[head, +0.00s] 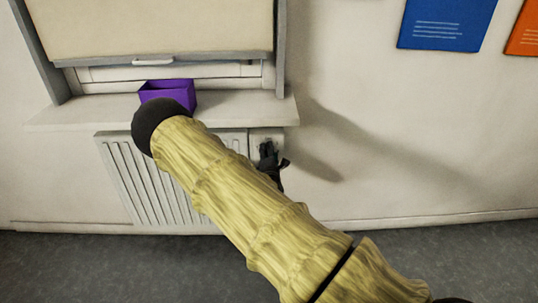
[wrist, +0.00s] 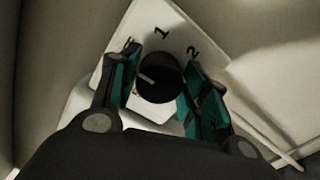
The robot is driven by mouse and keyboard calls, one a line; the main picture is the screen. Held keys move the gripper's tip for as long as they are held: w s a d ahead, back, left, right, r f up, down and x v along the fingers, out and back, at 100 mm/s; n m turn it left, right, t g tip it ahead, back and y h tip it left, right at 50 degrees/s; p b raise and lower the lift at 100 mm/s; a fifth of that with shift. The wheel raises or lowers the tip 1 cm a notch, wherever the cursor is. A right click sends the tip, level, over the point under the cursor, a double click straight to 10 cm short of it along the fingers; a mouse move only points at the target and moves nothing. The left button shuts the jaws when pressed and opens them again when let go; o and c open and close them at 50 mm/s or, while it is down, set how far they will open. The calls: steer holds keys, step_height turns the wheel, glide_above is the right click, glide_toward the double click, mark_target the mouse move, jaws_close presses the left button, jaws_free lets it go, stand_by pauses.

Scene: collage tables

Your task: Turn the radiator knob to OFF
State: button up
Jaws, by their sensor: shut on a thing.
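The radiator knob (wrist: 158,78) is a round black dial with a pale pointer line, on a white plate (wrist: 178,29) with dark marks that include 1 and 2. In the wrist view the pointer line is toward the left side of the knob. My gripper (wrist: 157,88) has its two teal-padded fingers on either side of the knob and is shut on it. In the head view my gripper (head: 268,160) is at the right end of the white radiator (head: 165,195). There my arm and gripper hide most of the knob. I cannot read an OFF mark.
A window sill (head: 240,108) juts out just above the radiator. A purple box (head: 180,88) stands on it behind my arm. A blue poster (head: 445,24) and an orange one (head: 524,35) hang at the right. The wall and floor to the right are clear.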

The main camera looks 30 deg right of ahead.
steer(key=o, duration=1)
steer(key=v, duration=1.2)
